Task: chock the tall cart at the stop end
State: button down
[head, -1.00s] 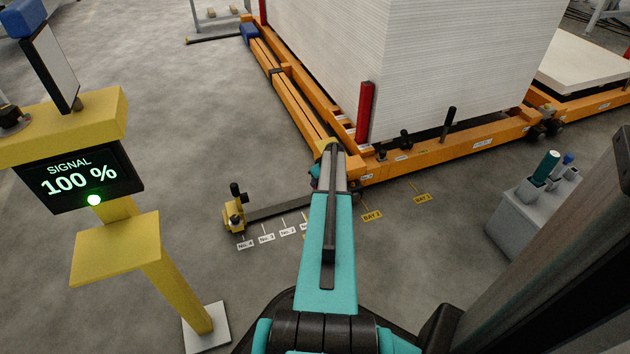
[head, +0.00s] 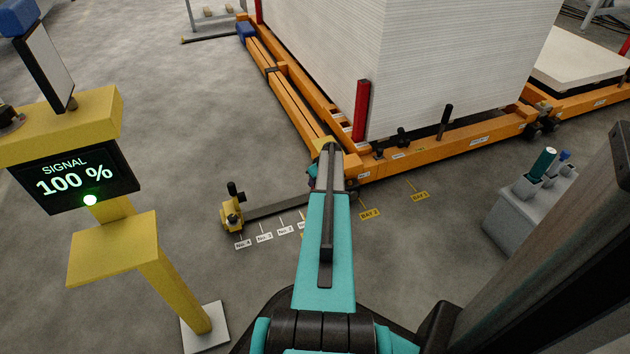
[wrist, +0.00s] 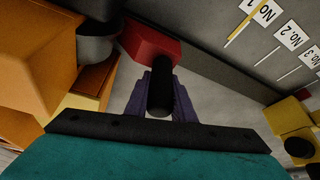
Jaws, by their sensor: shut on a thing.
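The tall cart (head: 440,148) is an orange frame carrying a high stack of white sheets. In the wrist view, my gripper (wrist: 161,100) has its purple fingers shut around the black handle of a red chock (wrist: 150,45). The chock sits at the dark rail, right beside a grey wheel (wrist: 98,48) under the orange cart corner. I cannot tell whether chock and wheel touch. The yellow end stop (head: 232,214) stands at the rail's left end, and part of it shows in the wrist view (wrist: 292,115). In the head view my arm hides the fingers and chock.
A grey rail (head: 280,206) runs from the stop to the cart, with numbered floor labels (head: 264,238) along it. A yellow post with a screen (head: 75,180) reading SIGNAL 100 % stands left. A grey holder (head: 530,215) with coloured-topped items stands right. A lower cart (head: 590,106) is behind.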

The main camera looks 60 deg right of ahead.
jog(key=c, duration=1.4)
grip_release()
jog(key=shift+c, duration=0.2)
jog(key=p+v, duration=0.5)
jog(key=v, duration=0.8)
jog(key=shift+r, duration=0.35)
jog(key=shift+s, duration=0.2)
